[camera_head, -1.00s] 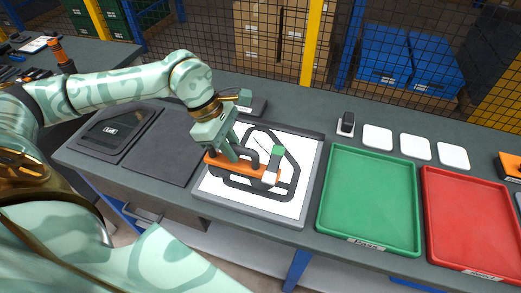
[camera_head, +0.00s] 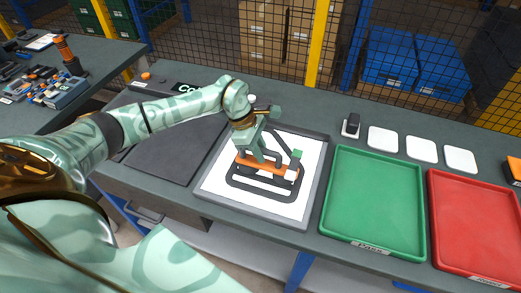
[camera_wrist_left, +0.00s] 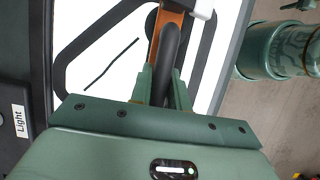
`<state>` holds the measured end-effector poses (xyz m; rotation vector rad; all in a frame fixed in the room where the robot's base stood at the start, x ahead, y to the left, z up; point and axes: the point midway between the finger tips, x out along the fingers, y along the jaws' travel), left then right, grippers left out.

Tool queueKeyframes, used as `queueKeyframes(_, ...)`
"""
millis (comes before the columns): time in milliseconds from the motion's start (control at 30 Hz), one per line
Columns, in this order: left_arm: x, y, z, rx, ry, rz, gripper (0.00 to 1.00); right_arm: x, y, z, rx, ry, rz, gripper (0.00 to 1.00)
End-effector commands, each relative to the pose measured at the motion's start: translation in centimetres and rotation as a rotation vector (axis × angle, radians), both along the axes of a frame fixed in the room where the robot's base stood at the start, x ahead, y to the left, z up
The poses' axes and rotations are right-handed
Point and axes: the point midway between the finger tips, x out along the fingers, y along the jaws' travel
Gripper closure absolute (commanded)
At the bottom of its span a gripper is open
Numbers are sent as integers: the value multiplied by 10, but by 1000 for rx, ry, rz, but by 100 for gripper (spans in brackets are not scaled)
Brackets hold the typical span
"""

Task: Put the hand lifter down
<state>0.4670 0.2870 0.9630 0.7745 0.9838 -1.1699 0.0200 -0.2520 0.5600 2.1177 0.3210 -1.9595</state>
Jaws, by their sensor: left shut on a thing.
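The hand lifter is an orange bar (camera_head: 250,161) with a black handle and a white, green-tipped part at its right end. It is over the white panel (camera_head: 222,185) in its grey frame, across a black frame-like outline. My left gripper (camera_head: 260,155) is shut on the lifter's black handle. In the left wrist view, the handle (camera_wrist_left: 168,55) is between the two fingers (camera_wrist_left: 162,88), with the orange bar (camera_wrist_left: 168,22) beyond. I cannot tell whether the lifter touches the surface below. My right gripper is out of view.
A dark mat (camera_head: 180,145) lies left of the panel. A green tray (camera_head: 372,200) and a red tray (camera_head: 475,225) are at the right. Several white squares (camera_head: 421,149) and a small black item (camera_head: 351,125) lie behind them. A thin dark line (camera_wrist_left: 110,63) shows on the panel.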

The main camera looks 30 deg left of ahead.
Motion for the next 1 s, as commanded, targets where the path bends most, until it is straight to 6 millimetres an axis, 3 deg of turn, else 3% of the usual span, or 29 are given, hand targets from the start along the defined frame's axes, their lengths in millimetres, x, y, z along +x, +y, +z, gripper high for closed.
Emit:
queueKeyframes(133,0,0,0,-1,-2,-1,100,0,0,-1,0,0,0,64)
queueKeyframes(167,0,0,-1,0,0,0,77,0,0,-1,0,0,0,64)
queueKeyframes(200,0,0,-1,0,0,0,65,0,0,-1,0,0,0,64)
queueKeyframes(233,0,0,-1,0,0,0,60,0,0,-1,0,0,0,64)
queueKeyframes(467,0,0,0,0,0,0,60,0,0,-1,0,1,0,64)
queueKeyframes(633,0,5,11,3,-3,0,60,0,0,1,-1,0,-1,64)
queueKeyframes(1000,-8,36,86,2,-3,2,60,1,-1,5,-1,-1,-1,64)
